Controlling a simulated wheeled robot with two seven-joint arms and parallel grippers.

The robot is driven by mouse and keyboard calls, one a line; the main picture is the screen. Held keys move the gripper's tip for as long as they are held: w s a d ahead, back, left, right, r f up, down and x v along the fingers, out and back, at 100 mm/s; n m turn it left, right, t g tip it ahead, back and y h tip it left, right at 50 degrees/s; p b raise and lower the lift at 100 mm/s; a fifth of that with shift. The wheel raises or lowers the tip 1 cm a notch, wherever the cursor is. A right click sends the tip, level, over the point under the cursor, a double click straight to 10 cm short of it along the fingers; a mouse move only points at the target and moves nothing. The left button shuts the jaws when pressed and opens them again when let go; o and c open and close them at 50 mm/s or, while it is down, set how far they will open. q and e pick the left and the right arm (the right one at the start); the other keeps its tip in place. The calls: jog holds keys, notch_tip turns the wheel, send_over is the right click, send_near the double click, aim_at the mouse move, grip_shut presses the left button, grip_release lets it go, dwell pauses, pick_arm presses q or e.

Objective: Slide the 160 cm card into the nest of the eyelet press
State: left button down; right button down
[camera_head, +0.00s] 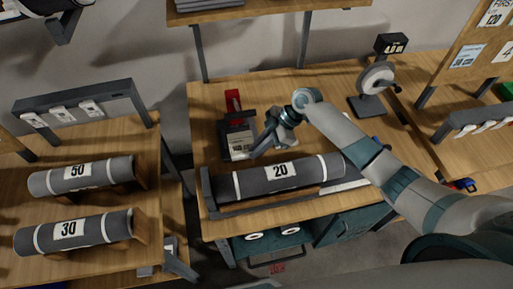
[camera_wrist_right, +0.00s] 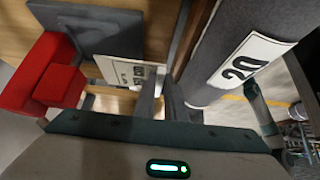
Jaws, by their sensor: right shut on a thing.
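The eyelet press (camera_head: 233,105) stands on the middle bench, dark with a red lever. It also shows in the right wrist view with its red part (camera_wrist_right: 52,75) and dark grey body (camera_wrist_right: 100,30). The white card (camera_head: 241,147), with print that seems to read 160 cm, is at the front of the press; it shows in the wrist view too (camera_wrist_right: 125,72). My right gripper (camera_head: 256,154) is shut on the card's right side, its fingers (camera_wrist_right: 162,100) pointing towards the press. How deep the card sits in the nest I cannot tell. My left gripper is out of view.
A grey roll labelled 20 (camera_head: 265,180) lies in a cradle close in front of the gripper. Rolls labelled 50 (camera_head: 100,175) and 30 (camera_head: 100,229) lie on the left bench.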

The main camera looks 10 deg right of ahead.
aim_at(252, 142)
jog(key=shift+w+f+b, duration=0.35)
jog(key=shift+f+b, duration=0.45)
jog(key=shift+w+f+b, duration=0.3)
jog(key=shift+f+b, duration=0.45)
jog(key=shift+b, duration=0.1)
jog(key=shift+w+f+b, duration=0.35)
jog(key=shift+f+b, duration=0.75)
jog(key=shift+f, duration=0.1)
jog(key=shift+w+b, duration=1.9)
jog(key=shift+w, duration=0.45)
jog(key=c, duration=1.7)
grip_release()
jog(key=shift+c, duration=0.2)
jog(key=shift+d+r, duration=0.1)
